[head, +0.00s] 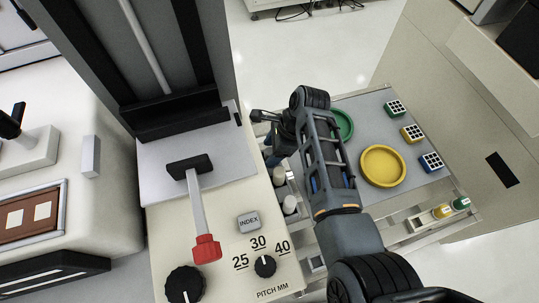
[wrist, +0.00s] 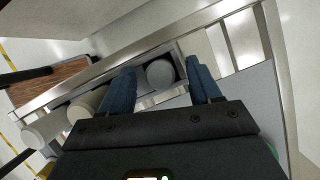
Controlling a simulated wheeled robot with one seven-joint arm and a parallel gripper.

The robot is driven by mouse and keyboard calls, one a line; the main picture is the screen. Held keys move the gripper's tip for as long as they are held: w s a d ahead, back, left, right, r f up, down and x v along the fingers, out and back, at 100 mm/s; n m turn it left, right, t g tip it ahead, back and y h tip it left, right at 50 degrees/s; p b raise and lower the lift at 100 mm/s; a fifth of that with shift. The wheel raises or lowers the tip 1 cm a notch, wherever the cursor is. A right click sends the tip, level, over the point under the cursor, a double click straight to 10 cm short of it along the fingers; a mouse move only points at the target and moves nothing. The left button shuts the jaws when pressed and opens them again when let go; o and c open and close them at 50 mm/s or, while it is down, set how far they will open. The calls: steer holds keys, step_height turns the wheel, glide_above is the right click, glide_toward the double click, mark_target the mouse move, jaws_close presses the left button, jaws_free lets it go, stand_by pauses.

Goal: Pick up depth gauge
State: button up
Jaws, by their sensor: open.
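I cannot tell for sure which item is the depth gauge. In the wrist view, my gripper (wrist: 161,88) is open, with its two blue fingers spread on either side of a dark grey round-topped cylinder (wrist: 160,73). I see no clear contact between the fingers and it. The cylinder stands in a narrow rack (wrist: 190,47) along the cart's edge; its lower part is hidden. In the head view, my gripper (head: 271,158) points down by the cart's left side, partly hidden by my arm.
Two paler cylinders, one cream (wrist: 84,106) and one white (wrist: 45,124), stand in the same rack. The cart top (head: 365,112) holds a yellow dish (head: 383,166), a green dish (head: 343,124) and several patterned blocks (head: 411,134). A machine with a red-handled lever (head: 206,248) stands left.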

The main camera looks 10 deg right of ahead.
jaws_close()
stand_by(0.6)
